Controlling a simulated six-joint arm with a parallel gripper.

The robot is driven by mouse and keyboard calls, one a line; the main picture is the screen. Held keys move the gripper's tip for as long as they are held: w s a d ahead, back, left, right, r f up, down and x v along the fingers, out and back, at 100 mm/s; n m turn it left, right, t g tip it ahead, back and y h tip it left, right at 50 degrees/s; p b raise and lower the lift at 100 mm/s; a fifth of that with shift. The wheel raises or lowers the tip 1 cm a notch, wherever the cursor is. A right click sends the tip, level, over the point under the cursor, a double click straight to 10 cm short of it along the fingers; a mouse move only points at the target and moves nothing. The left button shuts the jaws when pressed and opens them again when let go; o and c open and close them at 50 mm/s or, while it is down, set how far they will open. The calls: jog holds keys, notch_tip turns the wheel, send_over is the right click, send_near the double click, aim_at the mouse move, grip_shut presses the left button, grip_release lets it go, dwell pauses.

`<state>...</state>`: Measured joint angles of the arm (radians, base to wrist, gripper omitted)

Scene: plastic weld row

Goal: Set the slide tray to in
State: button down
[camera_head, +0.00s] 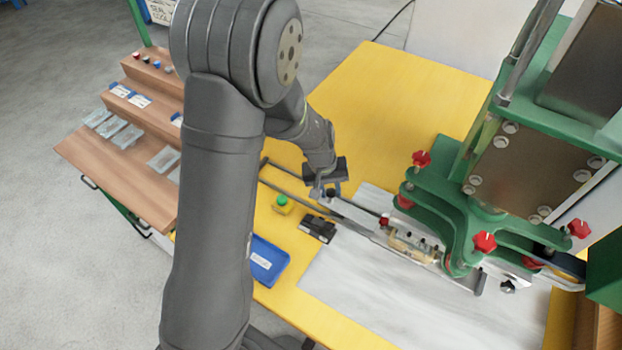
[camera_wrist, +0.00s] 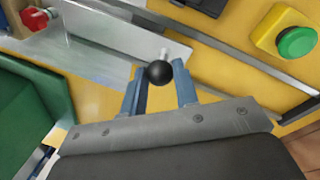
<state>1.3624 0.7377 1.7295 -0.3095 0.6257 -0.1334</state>
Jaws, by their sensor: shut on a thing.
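The slide tray is a flat metal plate that sits on two dark rails (camera_head: 300,194); its plate also shows in the wrist view (camera_wrist: 125,38). A black ball knob (camera_wrist: 159,74) on a short metal stem stands at the tray's end. My gripper (camera_head: 324,192) is over the left part of the rails, with its two blue-grey fingers on either side of the knob in the wrist view, shut on it. A pale part (camera_head: 412,245) lies in a fixture beside the green press (camera_head: 462,205). The knob is hidden in the head view.
A green button on a yellow box (camera_head: 283,204), a black device (camera_head: 318,229) and a blue bin (camera_head: 267,262) stand in front of the rails. Red star knobs (camera_head: 484,241) stick out from the press. The yellow table behind the rails is clear.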

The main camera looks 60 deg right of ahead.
aim_at(343, 208)
jog(key=s, duration=0.4)
jog(key=shift+s, duration=0.35)
jog(key=c, duration=1.1)
grip_release()
jog(key=w+r, duration=0.1)
jog(key=r, duration=0.4)
jog(key=w+a+r, duration=0.1)
jog(key=r, duration=0.5)
jog(key=w+a+r, duration=0.1)
jog(key=r, duration=0.5)
